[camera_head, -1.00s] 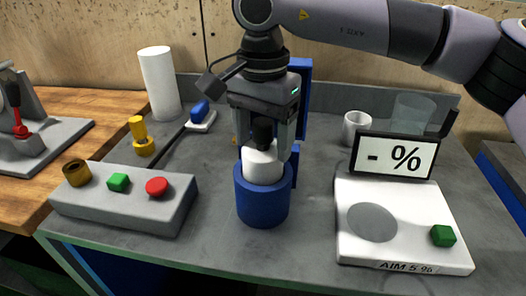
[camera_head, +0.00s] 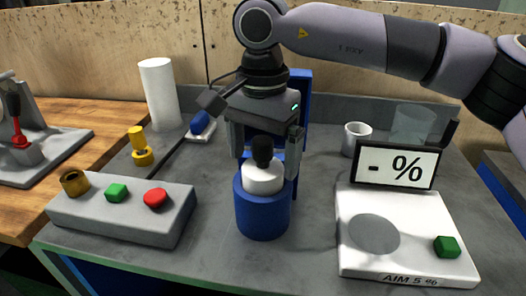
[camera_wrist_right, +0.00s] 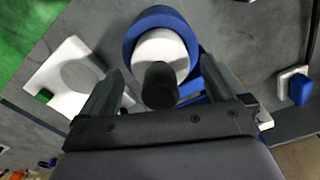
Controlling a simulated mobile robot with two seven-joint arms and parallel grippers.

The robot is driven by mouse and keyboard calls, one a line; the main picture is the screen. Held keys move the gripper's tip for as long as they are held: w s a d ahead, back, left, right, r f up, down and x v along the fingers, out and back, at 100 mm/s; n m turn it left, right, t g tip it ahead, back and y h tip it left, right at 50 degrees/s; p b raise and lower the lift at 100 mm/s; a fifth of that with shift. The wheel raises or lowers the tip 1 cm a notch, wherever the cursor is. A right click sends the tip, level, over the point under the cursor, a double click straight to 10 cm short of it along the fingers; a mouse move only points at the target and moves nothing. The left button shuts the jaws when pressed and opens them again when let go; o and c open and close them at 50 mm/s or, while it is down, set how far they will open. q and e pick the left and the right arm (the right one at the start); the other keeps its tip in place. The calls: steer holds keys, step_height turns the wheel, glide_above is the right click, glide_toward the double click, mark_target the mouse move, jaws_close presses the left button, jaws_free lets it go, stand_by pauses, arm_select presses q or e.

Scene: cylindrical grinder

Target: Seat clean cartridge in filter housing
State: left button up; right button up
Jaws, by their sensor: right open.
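The white cartridge (camera_head: 263,179) with a black knob (camera_head: 262,151) on top stands upright in the blue cylindrical filter housing (camera_head: 262,215). Its white upper part shows above the housing rim; its lower part is hidden inside. My right gripper (camera_head: 265,148) is open above the housing, with one finger on each side of the knob and apart from it. In the right wrist view the black knob (camera_wrist_right: 160,84) and white cartridge top (camera_wrist_right: 163,50) lie between the spread fingers, inside the blue housing ring (camera_wrist_right: 134,32). My left gripper is not in view.
A white scale (camera_head: 407,240) with a "- %" display (camera_head: 395,165) stands on the right. A grey button box (camera_head: 122,219) is on the left. A white cylinder (camera_head: 159,94), a blue-handled item (camera_head: 203,122) and a white mug (camera_head: 355,138) stand behind on the grey bench.

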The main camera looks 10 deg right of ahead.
step_height(320, 180, up, 12)
steer(key=shift+f+p, duration=0.1)
steer(key=shift+p, duration=0.45)
